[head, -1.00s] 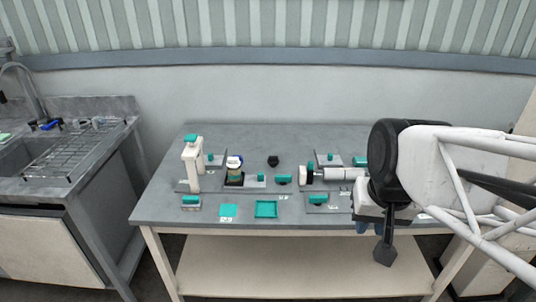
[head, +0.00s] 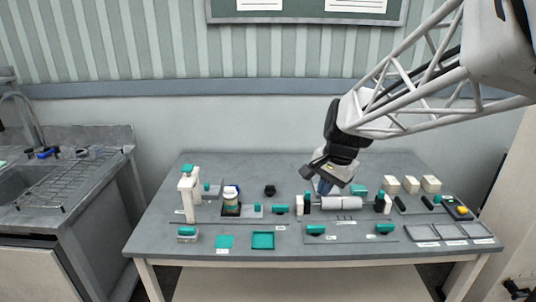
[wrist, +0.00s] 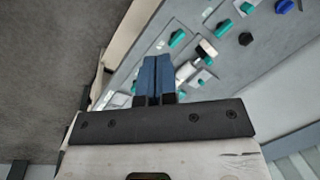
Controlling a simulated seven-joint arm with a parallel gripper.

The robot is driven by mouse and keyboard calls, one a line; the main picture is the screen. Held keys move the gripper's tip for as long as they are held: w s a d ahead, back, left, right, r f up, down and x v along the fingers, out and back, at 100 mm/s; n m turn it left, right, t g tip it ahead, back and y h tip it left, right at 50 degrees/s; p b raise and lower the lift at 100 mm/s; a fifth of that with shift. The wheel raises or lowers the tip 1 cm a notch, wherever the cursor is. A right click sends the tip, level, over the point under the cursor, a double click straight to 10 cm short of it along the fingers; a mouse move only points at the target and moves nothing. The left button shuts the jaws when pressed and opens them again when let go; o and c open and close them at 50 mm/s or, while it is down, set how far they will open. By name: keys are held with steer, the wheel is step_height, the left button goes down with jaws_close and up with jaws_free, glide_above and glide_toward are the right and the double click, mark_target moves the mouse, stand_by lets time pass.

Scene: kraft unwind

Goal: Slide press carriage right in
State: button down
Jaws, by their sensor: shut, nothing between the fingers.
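The white press frame (head: 190,197) with a teal top stands at the left of the grey table. Right of it, a small jar (head: 231,195) sits on a dark block, with a grey plate bearing a teal-handled slide (head: 258,209) beside it. I cannot tell for sure which piece is the press carriage. My gripper (head: 323,188) is above the table right of the middle, behind the white roll (head: 341,203), and apart from the press. Its blue fingers (wrist: 154,78) are together and empty in the wrist view, pointing toward teal-handled pieces that are too small to tell apart.
Several cream blocks (head: 411,184) and dark trays (head: 450,232) are at the right. A black knob (head: 270,190) stands behind the middle. A sink counter (head: 65,160) is at the left.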

steer(key=w+a+f+m+y, duration=0.1)
steer(key=w+a+f+m, duration=0.2)
steer(key=w, duration=0.5)
steer(key=w+a+f+m, duration=0.15)
steer(key=w+f, duration=0.25)
steer(key=w, duration=0.5)
steer(key=m+g+y, duration=0.1)
steer(key=m, duration=0.5)
glide_toward(273, 206)
steer(key=r, duration=0.1)
steer(key=d+r, duration=0.1)
steer(key=r, duration=0.1)
steer(key=shift+w+d+n, duration=0.25)
steer(key=shift+w+d, duration=0.05)
steer(key=shift+f, duration=0.15)
steer(key=x, duration=1)
steer(key=shift+s+a, duration=0.2)
steer(key=shift+a, duration=1.95)
steer(key=shift+a, duration=3.95)
